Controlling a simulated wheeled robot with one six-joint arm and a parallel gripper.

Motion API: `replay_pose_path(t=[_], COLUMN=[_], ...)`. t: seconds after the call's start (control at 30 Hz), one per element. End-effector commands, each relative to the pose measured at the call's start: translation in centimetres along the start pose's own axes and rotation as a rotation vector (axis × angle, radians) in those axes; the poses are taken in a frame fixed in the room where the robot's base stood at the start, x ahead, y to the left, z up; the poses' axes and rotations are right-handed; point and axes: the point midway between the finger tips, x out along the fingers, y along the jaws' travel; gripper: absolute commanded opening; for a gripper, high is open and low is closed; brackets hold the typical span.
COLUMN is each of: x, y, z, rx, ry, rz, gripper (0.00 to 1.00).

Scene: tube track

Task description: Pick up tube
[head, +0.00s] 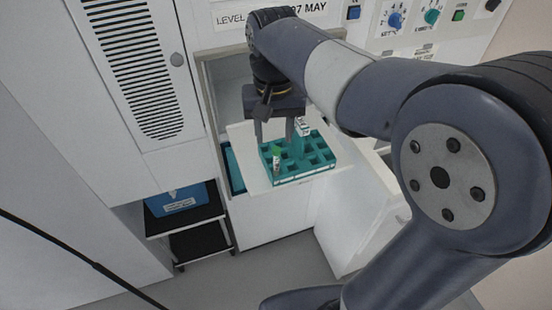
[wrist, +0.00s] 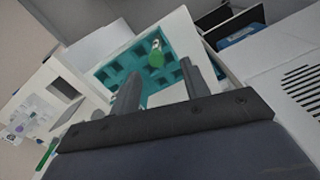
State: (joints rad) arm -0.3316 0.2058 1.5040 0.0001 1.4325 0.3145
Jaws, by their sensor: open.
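The tube (head: 276,161) has a green cap and a pale body, and stands in the front left part of a teal rack (head: 304,177). In the wrist view the tube (wrist: 156,56) shows with its green cap nearer the camera, just beyond the fingertips; the rack (wrist: 112,70) lies around it. My gripper (head: 274,143) points down above the rack's left side, its two fingers spread and empty. In the wrist view my gripper (wrist: 161,66) shows the fingers on either side of the cap in the picture. Whether they are level with it is unclear.
The rack sits on a white shelf (head: 247,148) in a recess of a white cabinet. A panel with knobs (head: 395,20) is above right. A vented door (head: 140,70) is at left. A blue box (head: 178,200) stands on a black cart below.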

Motion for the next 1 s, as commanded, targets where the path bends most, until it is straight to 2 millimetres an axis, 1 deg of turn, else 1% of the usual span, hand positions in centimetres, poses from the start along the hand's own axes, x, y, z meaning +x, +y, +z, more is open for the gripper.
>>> replay_pose_path(t=[0.03,0.1,0.27,0.5,0.57,0.67,0.87,1.0], x=[0.7,1.3,2.4,5.9,6.4,6.8,6.8,6.8], y=[0.0,0.0,0.2,0.5,0.4,0.4,0.4,0.4], z=[0.0,0.1,0.2,0.4,0.4,0.4,0.4,0.4], rx=[0.0,0.0,0.0,-0.001,-0.001,-0.001,-0.001,-0.001], ry=[-0.003,-0.002,-0.003,-0.004,-0.001,0.0,0.001,0.001], rz=[0.001,0.001,0.001,0.001,0.001,0.0,0.0,0.0], gripper=[0.44,0.44,0.44,0.44,0.44,0.44,0.43,0.32])
